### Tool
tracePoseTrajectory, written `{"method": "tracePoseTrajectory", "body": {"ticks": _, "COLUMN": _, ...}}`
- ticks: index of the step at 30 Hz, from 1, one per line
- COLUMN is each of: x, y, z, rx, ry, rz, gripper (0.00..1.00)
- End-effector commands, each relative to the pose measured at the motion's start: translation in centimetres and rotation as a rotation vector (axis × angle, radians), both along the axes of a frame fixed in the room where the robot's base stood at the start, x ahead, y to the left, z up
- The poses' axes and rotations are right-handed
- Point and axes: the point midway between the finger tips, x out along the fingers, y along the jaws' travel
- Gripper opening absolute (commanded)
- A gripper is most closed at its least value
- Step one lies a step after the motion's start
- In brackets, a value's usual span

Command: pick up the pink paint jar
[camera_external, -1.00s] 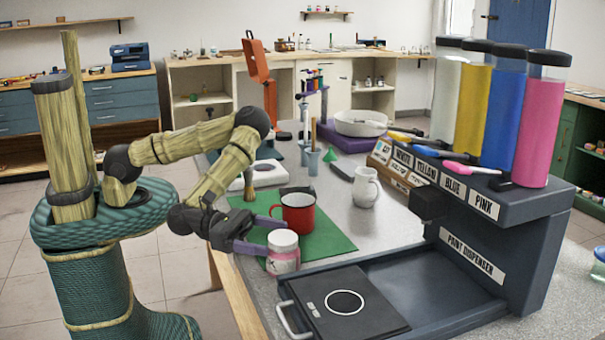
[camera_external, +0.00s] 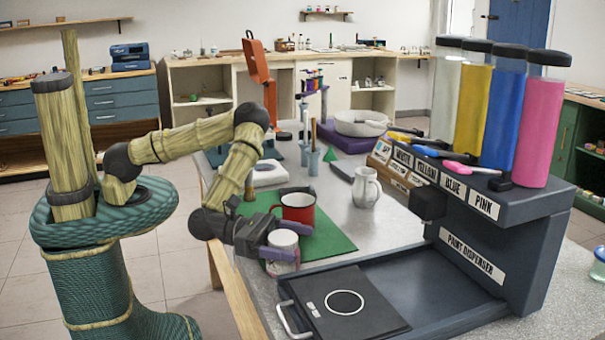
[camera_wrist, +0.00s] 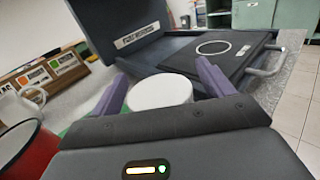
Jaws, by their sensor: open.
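The pink paint jar (camera_external: 283,261) stands on the green mat (camera_external: 335,243), its white lid (camera_external: 283,238) on top. In the wrist view the round white lid (camera_wrist: 160,91) sits between the two purple fingers. My gripper (camera_external: 284,244) is open, with one finger on each side of the jar near its lid. I cannot tell whether the fingers touch the jar. The lower part of the jar is partly hidden by a finger in the external view and by my gripper body in the wrist view.
A red mug (camera_external: 298,210) stands just behind the jar. A white pitcher (camera_external: 366,187) stands farther right. The paint dispenser (camera_external: 480,235) and its tray with a black plate (camera_external: 350,305) lie to the right and front. The table's left edge is close.

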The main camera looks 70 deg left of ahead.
Motion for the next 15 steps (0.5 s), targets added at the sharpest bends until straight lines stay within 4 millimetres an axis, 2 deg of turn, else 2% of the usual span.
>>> {"method": "tracePoseTrajectory", "body": {"ticks": 3, "x": 0.04, "y": 0.07, "z": 0.00, "rx": 0.000, "ry": 0.000, "rz": 0.001, "gripper": 0.80}}
{"method": "tracePoseTrajectory", "body": {"ticks": 12, "x": 0.06, "y": 0.08, "z": 0.01, "rx": 0.000, "ry": 0.000, "rz": 0.002, "gripper": 0.23}}
{"method": "tracePoseTrajectory", "body": {"ticks": 15, "x": 0.06, "y": 0.07, "z": 0.08, "rx": -0.001, "ry": -0.002, "rz": 0.002, "gripper": 0.23}}
